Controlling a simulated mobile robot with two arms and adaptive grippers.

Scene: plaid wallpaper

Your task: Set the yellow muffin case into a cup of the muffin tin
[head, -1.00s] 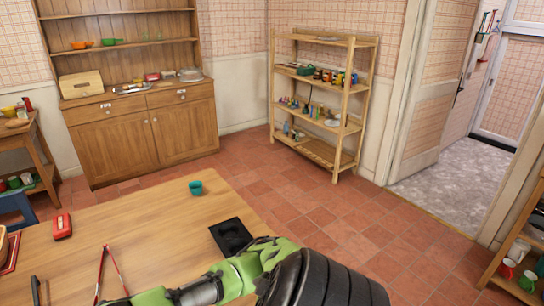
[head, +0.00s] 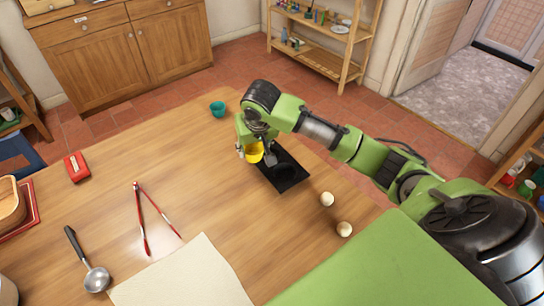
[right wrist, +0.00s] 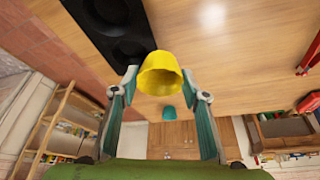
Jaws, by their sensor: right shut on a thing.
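The yellow muffin case (head: 255,154) is held in my right gripper (head: 249,148), above the far left part of the black muffin tin (head: 290,184). In the right wrist view the yellow case (right wrist: 160,76) sits between the two fingertips, which press on its sides, with its open mouth facing the camera. The muffin tin (right wrist: 128,49) shows in that view beyond the case and to its left, with dark round cups. The case looks apart from the tin. My arm hides part of the tin in the head view. My left gripper is not in view.
A teal cup (head: 218,108) stands near the far table edge. Two pale balls (head: 327,199) lie right of the tin. Red tongs (head: 140,215), a ladle (head: 96,278), a red object (head: 77,167) and a cream cloth (head: 180,278) lie to the left and front.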

